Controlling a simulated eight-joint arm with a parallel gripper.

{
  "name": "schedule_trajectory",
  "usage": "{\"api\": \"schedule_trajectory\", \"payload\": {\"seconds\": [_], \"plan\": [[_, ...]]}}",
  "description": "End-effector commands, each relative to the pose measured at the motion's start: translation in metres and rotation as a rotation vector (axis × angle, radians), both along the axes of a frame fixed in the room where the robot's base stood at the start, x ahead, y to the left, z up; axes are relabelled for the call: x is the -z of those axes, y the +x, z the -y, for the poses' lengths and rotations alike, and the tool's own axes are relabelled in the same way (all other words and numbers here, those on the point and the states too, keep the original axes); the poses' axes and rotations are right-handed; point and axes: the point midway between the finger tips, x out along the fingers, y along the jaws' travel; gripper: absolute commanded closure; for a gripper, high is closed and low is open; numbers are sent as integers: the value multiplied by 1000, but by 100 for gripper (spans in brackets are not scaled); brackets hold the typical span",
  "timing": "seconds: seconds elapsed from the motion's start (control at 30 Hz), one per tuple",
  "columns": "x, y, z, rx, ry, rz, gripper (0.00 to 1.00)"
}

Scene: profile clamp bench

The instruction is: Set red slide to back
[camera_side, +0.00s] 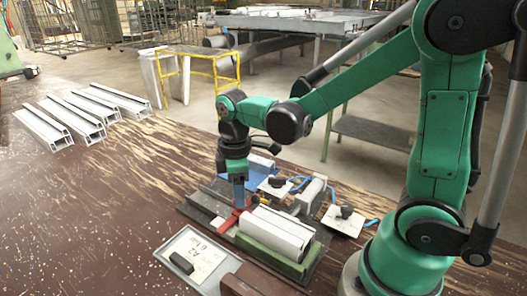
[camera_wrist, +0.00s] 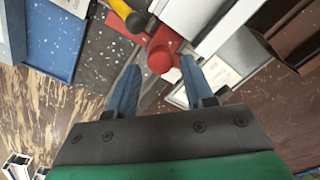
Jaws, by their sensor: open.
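The red slide (camera_side: 229,222) sits on the dark fixture plate, at the left end of the white profile (camera_side: 277,233). In the wrist view the red slide (camera_wrist: 166,38) carries a round red knob (camera_wrist: 160,58). My gripper (camera_side: 239,203) points down over the slide in the side view. In the wrist view my gripper (camera_wrist: 159,63) is open, with one blue finger on each side of the red knob. I cannot tell whether either finger touches it. The fingertips partly hide the slide in the side view.
A label board (camera_side: 213,251) lies in front. Several profiles (camera_side: 45,128) lie far left; the table between is clear.

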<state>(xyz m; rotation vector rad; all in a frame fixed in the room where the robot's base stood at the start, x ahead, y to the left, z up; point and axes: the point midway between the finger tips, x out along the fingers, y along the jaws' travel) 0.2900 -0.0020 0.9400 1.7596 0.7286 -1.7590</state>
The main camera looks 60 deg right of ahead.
Motion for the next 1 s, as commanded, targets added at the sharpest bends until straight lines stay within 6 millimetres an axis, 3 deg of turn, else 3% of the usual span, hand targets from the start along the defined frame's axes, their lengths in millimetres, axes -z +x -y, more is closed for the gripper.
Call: {"api": "schedule_trajectory", "payload": {"seconds": [0.2,0.47,0.63,1.0], "plan": [[14,0,0,1,0,1,53],[15,0,0,1,0,1,53],[15,0,0,2,-1,2,99],[15,0,0,2,-1,2,100]]}}
